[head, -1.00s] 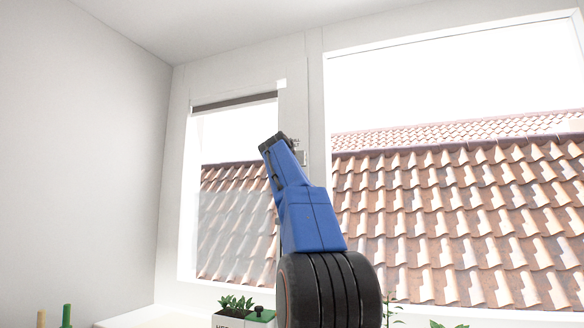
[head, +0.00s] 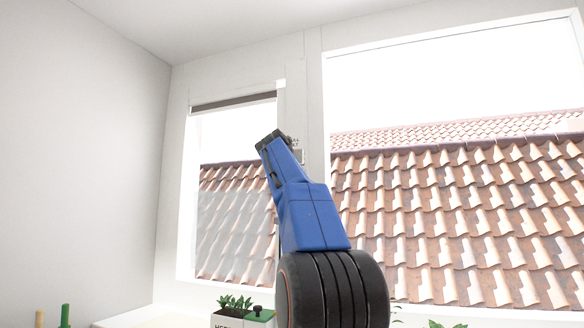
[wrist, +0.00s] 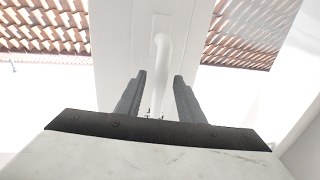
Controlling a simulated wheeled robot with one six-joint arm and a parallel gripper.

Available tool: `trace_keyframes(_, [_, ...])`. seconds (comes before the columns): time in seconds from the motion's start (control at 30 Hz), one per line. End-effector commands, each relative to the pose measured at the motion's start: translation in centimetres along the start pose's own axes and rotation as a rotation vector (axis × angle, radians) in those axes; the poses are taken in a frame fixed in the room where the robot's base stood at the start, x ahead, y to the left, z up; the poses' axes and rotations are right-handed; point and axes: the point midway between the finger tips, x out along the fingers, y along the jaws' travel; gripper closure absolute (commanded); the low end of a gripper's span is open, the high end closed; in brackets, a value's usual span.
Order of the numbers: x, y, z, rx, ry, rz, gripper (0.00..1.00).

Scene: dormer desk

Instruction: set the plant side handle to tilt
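The white window handle (wrist: 162,62) shows in the wrist view on the white frame post, its grip running from its mount toward the gap between my fingers. My gripper (wrist: 158,82) is open, with one dark finger to each side of the handle's line and a gap visible at both sides. In the head view my gripper (head: 270,138) is in front of the post beside the smaller left window (head: 235,190), and hides most of the handle. I cannot tell how deep the handle lies between the fingers.
A planter with a green plant (head: 235,303) and a green-topped box (head: 260,316) stand on the sill below the left window. A large window (head: 455,90) fills the right. A dark blind bar (head: 233,102) crosses the left window's top. The space around my gripper is clear.

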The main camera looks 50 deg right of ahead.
Motion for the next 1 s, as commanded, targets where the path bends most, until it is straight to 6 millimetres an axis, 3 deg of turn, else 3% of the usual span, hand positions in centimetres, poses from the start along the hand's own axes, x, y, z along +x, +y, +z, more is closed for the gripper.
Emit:
trace_keyframes(0.7, [-12.8,0.0,0.0,0.000,0.000,-0.002,0.65])
trace_keyframes(1.0, [-15.2,0.0,0.1,-0.001,-0.001,0.001,0.65])
